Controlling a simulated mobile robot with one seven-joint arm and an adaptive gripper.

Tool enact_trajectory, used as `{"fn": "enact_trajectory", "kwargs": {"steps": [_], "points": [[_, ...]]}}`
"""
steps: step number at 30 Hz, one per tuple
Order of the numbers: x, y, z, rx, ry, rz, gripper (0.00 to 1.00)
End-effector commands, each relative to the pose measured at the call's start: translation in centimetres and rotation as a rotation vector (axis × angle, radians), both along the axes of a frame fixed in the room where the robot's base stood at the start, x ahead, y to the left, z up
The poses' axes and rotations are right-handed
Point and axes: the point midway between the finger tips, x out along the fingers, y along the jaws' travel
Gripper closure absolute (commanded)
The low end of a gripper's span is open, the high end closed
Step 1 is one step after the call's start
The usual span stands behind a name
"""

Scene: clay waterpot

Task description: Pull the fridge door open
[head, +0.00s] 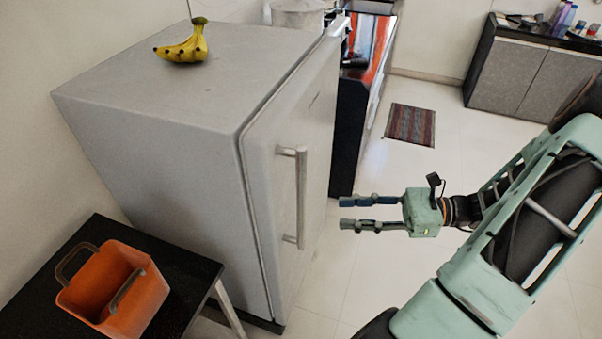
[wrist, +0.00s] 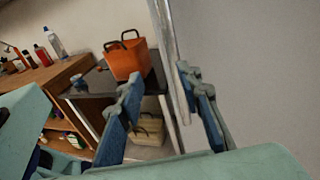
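The grey fridge (head: 170,110) stands at the left in the head view. Its door (head: 320,120) looks closed, flush with the body. A vertical metal bar handle (head: 301,195) stands out from the door front. My gripper (head: 342,212) is open and empty, its fingers pointing left at the handle, with a gap between the fingertips and the bar. In the wrist view the handle (wrist: 168,50) runs down between the two open fingers (wrist: 158,85), closer to the right one, and the plain door face (wrist: 260,70) fills the right side.
Bananas (head: 187,45) lie on top of the fridge. An orange container (head: 118,290) stands on a black side table (head: 190,265) near the fridge's front left. A dark counter (head: 350,125) stands beyond the fridge. The floor before the door is clear, with a mat (head: 410,125) farther back.

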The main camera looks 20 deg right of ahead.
Motion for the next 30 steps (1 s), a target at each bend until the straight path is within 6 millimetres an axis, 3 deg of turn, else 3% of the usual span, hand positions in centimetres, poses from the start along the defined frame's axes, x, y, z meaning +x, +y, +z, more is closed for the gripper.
{"fn": "enact_trajectory", "kwargs": {"steps": [1,6,11,21,30], "points": [[0.3,0.0,1.5,0.036,-0.006,-0.038,0.67],[1.1,0.2,3.1,0.093,-0.013,-0.090,0.67],[1.8,1.7,3.2,0.097,-0.013,-0.091,0.67],[4.3,7.5,3.2,0.096,-0.012,-0.088,0.67],[5.5,9.8,3.0,0.092,-0.012,-0.091,0.67]]}}
